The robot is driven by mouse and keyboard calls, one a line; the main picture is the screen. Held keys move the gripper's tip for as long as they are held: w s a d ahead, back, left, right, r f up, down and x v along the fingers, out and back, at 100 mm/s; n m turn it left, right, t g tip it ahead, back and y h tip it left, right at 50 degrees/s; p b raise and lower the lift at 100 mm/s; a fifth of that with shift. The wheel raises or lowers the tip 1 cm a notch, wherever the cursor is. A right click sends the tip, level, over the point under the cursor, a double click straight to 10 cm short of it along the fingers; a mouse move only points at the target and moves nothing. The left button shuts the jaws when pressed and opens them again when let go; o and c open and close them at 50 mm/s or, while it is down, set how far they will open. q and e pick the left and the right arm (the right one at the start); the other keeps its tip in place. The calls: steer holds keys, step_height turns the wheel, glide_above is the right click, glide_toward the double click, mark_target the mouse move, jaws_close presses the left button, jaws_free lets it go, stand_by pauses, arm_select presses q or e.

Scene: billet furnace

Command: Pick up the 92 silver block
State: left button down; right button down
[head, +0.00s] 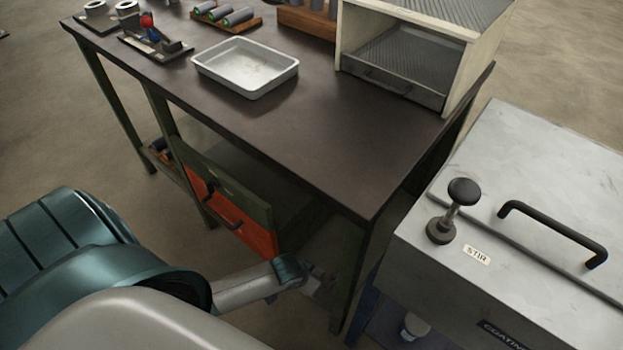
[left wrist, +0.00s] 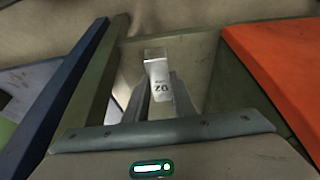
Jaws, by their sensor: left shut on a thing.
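The silver block (left wrist: 157,66) is pale and upright in the left wrist view, with dark figures on its face that look upside down and are hard to read. My left gripper (left wrist: 162,92) is shut on it, with one finger on each side. In the head view my left gripper (head: 320,284) is low beside the workbench's front, right of the orange drawer front. The block cannot be made out there. My right gripper is not in view.
A green bar (left wrist: 91,92) and an orange panel (left wrist: 275,72) flank the block closely. The workbench (head: 330,150) carries a white tray (head: 246,86) and an open-fronted box (head: 455,70). A grey lidded coating unit (head: 520,190) stands right. The bench's front top is clear.

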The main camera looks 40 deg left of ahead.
arm_select(q)
steer(key=shift+s+d+r, duration=0.45)
steer(key=shift+s+r, duration=0.15)
steer(key=shift+s, duration=0.1)
